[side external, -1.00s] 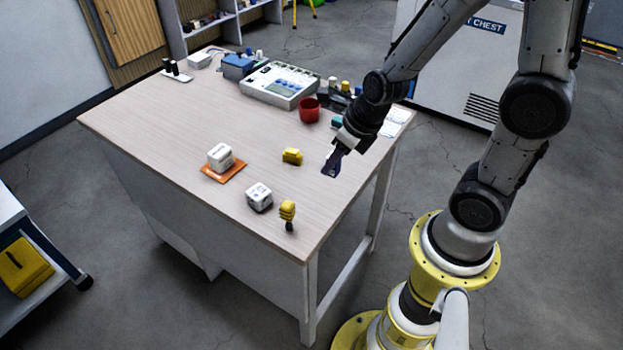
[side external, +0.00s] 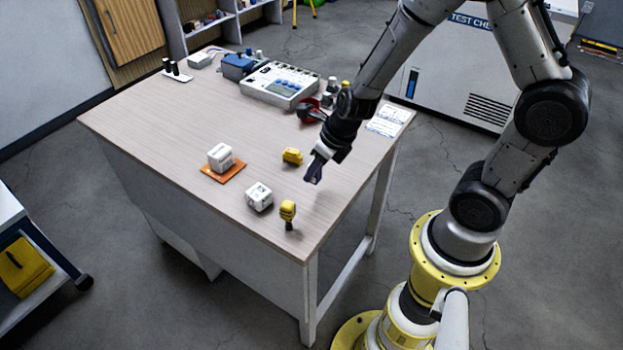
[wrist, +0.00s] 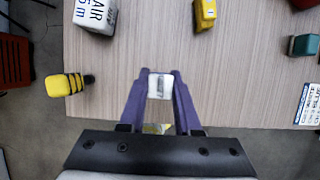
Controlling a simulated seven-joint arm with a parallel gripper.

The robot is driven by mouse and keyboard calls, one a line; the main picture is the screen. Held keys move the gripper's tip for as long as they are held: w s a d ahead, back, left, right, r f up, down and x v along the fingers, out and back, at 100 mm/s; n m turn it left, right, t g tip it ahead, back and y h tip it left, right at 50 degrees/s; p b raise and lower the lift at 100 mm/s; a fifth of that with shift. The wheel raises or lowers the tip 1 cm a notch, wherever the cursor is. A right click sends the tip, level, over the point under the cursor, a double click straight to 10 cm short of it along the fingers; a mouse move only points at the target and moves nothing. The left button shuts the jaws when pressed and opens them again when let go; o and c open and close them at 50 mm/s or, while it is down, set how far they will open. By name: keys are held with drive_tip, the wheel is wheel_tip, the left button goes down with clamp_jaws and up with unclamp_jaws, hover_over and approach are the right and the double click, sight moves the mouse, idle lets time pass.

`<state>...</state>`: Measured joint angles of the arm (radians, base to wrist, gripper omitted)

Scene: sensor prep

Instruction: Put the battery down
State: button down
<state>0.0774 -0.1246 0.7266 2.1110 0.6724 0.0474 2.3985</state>
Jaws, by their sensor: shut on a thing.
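My gripper (side external: 313,177) is above the right part of the table, to the right of the yellow block. In the wrist view my gripper (wrist: 160,88) has its two purple fingers closed on a small white piece (wrist: 160,86) with a grey mark, which I take to be the battery. The fingers hide its sides, and it cannot be made out in the side view. In the wrist view bare wood shows around the fingertips; I cannot tell the exact height of the piece above the table.
A yellow block (side external: 292,156), a white lettered cube (side external: 259,197) and a yellow-and-black item (side external: 288,214) stand near. Another white cube (side external: 220,157) sits on an orange mat (side external: 232,174). A white instrument (side external: 280,86) and red cup (side external: 304,112) are farther back. The table (side external: 190,125) has clear room.

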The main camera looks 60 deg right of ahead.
sight(312, 181)
drive_tip(key=shift+w+f, duration=0.45)
drive_tip(key=shift+f, duration=1.6)
drive_tip(key=shift+f, duration=0.1)
drive_tip(key=c, duration=0.6)
unclamp_jaws()
drive_tip(key=shift+f, duration=0.1)
